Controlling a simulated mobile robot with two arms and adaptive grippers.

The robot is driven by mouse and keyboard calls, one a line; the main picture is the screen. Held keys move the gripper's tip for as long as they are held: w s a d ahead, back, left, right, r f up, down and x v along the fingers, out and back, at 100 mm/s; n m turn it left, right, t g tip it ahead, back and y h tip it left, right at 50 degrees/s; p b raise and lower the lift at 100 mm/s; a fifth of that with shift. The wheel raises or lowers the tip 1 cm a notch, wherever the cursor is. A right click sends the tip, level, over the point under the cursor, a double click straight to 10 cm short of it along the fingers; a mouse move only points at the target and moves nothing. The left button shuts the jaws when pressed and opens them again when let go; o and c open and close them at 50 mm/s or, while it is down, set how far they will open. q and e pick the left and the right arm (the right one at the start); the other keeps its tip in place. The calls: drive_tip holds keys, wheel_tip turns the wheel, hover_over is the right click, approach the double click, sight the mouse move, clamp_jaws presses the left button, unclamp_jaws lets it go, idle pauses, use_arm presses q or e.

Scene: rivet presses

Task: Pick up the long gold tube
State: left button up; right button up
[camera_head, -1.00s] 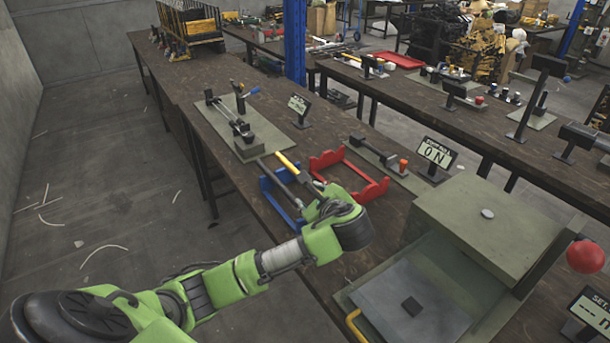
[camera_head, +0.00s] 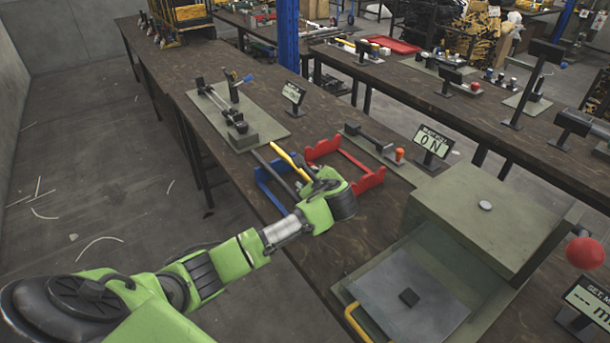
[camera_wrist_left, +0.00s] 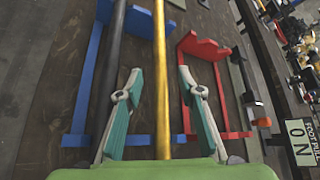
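The long gold tube (camera_head: 288,158) rests across the blue rack (camera_head: 267,190) and the red rack side (camera_head: 372,183) cannot be seen touching it. In the left wrist view the gold tube (camera_wrist_left: 160,55) runs lengthwise through the middle of the picture. My left gripper (camera_head: 311,184) is over the near part of the tube. In the left wrist view its fingers (camera_wrist_left: 160,80) are spread, one on each side of the tube, with gaps on both sides. A dark tube (camera_wrist_left: 108,70) lies parallel to the left. My right gripper is not in view.
A grey press (camera_head: 490,215) with a red ball knob (camera_head: 585,252) stands at the right. An "ON" display (camera_head: 432,142) is behind the racks. A fixture plate (camera_head: 225,110) lies beyond the racks.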

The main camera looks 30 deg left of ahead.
sight(306, 177)
use_arm(q)
drive_tip(key=x, duration=0.3)
drive_tip(key=shift+w+f, duration=0.1)
clamp_jaws()
